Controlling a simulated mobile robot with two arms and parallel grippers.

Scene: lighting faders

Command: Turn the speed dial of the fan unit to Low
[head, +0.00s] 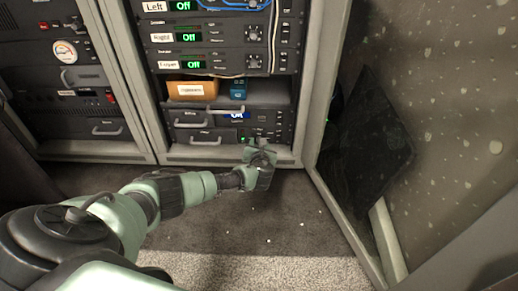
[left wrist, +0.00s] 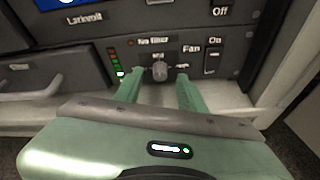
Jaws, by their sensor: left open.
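The fan unit (head: 205,135) is the lowest panel of the middle rack, just above the floor frame. Its small grey dial (left wrist: 160,70) sits under a label that looks like "No filter", with small marks on both sides. I cannot tell which mark it points to. My left gripper (head: 262,153) reaches low to the unit's right end. In the left wrist view my left gripper (left wrist: 158,80) is open, with one green finger on each side of the dial. Contact with the dial cannot be made out. My right gripper is not in view.
A rocker switch (left wrist: 212,60) labelled Fan is right of the dial; a lit level strip (left wrist: 116,62) is left of it. A drawer handle (left wrist: 30,88) juts out further left. The rack frame's lower rail (head: 190,160) runs below. An open door (head: 430,100) stands to the right.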

